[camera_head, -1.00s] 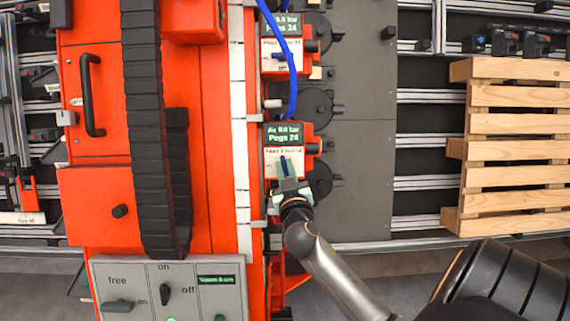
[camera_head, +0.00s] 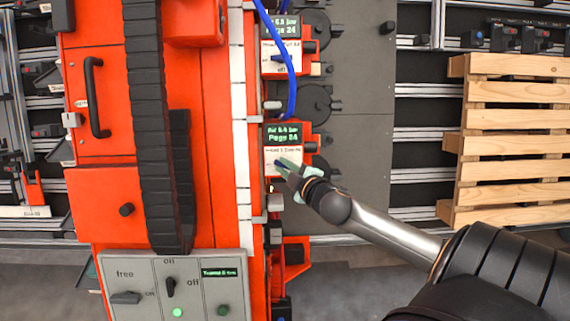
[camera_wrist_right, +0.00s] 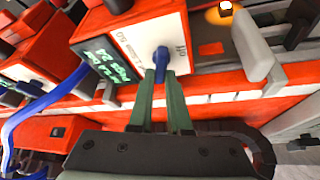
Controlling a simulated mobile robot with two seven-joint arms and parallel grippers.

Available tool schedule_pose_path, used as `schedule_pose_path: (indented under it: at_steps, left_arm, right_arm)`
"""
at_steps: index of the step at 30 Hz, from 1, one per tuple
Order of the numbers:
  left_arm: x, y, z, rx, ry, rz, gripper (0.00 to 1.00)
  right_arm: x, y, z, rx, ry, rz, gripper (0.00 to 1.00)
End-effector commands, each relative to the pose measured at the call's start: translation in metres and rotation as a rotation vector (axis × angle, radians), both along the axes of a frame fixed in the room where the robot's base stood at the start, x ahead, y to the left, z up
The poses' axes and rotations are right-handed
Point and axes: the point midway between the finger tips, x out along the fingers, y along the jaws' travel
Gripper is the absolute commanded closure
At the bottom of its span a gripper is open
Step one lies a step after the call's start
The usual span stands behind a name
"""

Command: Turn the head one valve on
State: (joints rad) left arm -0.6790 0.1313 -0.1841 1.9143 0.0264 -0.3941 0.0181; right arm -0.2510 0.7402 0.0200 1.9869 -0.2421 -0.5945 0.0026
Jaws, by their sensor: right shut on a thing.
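The head one valve is a small blue handle (camera_head: 281,163) on the white label of the lower red valve box (camera_head: 300,140). In the wrist view the blue handle (camera_wrist_right: 161,57) stands out from the white plate beside the word "off". My right gripper (camera_head: 286,167) is shut on this handle, its green fingers (camera_wrist_right: 161,78) on either side of it. The handle lies nearly level in the head view, partly hidden by the fingers. The green display (camera_head: 283,134) above it appears to read about 6.4 bar. My left gripper is not in view.
A second valve box (camera_head: 281,35) with its own blue handle sits above. A blue hose (camera_head: 291,80) hangs past it. A grey control panel (camera_head: 185,288) is at the bottom left. A wooden pallet (camera_head: 515,145) stands at right.

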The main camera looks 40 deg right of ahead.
Motion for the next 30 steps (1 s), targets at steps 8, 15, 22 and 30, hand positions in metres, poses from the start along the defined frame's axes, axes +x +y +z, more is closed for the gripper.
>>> schedule_pose_path:
  at_steps: [8,15,22,30]
  left_arm:
    - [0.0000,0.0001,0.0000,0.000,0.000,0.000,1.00]
    - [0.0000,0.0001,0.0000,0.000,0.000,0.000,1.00]
    - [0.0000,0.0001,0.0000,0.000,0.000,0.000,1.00]
    - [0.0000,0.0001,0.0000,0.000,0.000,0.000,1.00]
  right_arm:
    - [0.0006,-0.0009,0.0024,-0.156,0.123,0.104,1.00]
    - [0.0005,-0.0008,0.0016,-0.235,0.193,0.160,1.00]
    - [0.0006,-0.0008,0.0017,-0.269,0.223,0.184,1.00]
    - [0.0004,-0.0004,0.0011,-0.275,0.230,0.190,1.00]
